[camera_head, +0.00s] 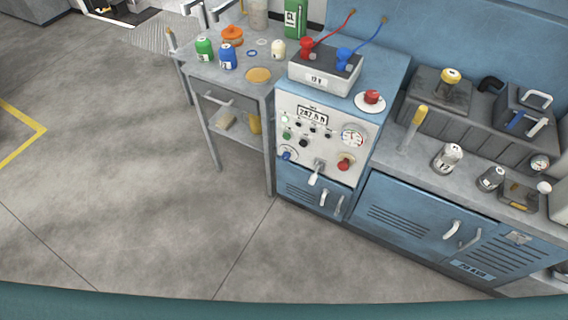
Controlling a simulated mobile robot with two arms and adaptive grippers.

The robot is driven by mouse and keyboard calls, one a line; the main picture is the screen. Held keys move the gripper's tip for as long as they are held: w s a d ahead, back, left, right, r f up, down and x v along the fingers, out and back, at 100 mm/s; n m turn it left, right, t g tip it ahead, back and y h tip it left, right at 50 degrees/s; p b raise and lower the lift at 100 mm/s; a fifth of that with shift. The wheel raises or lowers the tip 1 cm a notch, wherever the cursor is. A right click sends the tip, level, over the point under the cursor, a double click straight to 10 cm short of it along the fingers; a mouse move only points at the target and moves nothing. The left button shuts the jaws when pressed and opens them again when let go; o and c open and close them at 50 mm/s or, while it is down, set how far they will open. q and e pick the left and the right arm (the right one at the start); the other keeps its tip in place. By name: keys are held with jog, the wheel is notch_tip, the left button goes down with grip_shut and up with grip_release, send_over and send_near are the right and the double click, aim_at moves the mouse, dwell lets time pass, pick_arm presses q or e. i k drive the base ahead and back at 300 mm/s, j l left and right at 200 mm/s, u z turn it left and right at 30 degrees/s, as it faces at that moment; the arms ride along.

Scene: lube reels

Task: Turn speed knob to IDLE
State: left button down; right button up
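A white control panel (298,142) is set in the front of a blue cabinet. At its lower left a blue knob (287,155) sits on a round pale dial plate. A red knob (345,163) is at its lower right, and a pale lever (317,170) sticks out between them. The dial markings are too small to read, so I cannot tell for sure which is the speed knob or where it points. A display (312,115) reads about 287.5 h. A round gauge (353,135) sits at right. Neither of my grippers is in view.
A battery box (325,72) with red and blue clamps and a red button (372,97) are on the cabinet top. A grey cart (226,75) with bottles stands close at left. A lower blue cabinet (410,215) runs right. Open floor (150,200) lies in front.

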aim_at(286, 155)
jog(key=i+j, duration=0.15)
jog(key=j, duration=0.25)
jog(key=i+j+z, duration=0.15)
jog(key=j, duration=0.2)
jog(key=i+j, duration=0.1)
jog(key=j, duration=0.3)
jog(key=i+j+z, duration=0.1)
jog(key=j, duration=0.3)
